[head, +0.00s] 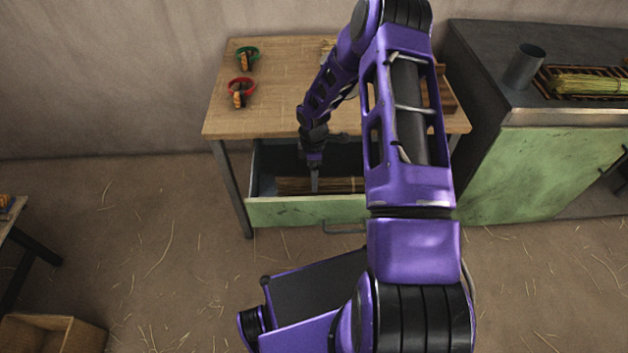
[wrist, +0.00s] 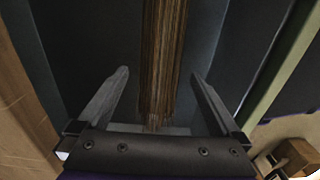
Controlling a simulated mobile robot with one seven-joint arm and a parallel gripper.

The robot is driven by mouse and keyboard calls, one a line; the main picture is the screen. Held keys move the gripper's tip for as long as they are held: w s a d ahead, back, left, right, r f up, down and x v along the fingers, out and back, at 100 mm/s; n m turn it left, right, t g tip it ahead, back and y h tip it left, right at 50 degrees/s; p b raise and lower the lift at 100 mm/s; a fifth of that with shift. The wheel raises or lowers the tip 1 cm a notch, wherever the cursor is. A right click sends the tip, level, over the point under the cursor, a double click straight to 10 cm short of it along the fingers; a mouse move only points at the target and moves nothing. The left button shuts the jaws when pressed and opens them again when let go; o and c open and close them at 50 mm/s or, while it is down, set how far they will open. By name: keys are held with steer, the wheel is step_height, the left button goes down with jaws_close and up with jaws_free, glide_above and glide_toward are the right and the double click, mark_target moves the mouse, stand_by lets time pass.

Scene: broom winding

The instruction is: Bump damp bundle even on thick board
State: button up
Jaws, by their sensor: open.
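A straw bundle (head: 292,186) lies lengthwise in the open drawer (head: 300,212) of the wooden table. It also shows in the wrist view (wrist: 163,50), running from the top down between the fingers. My gripper (head: 315,187) reaches down into the drawer at the bundle. In the wrist view my gripper (wrist: 159,74) is open, with one finger on each side of the bundle and gaps showing on both sides. A brown wooden piece (head: 447,95) sits at the table's right, partly behind my arm; I cannot tell if it is the thick board.
Another bundle (head: 588,84) rests on a slatted rack on the green cabinet (head: 545,165), beside a dark metal cup (head: 524,66). The drawer walls stand close around my gripper.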

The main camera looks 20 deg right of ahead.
step_height(320, 180, up, 12)
steer(key=p, duration=0.1)
stand_by(0.5)
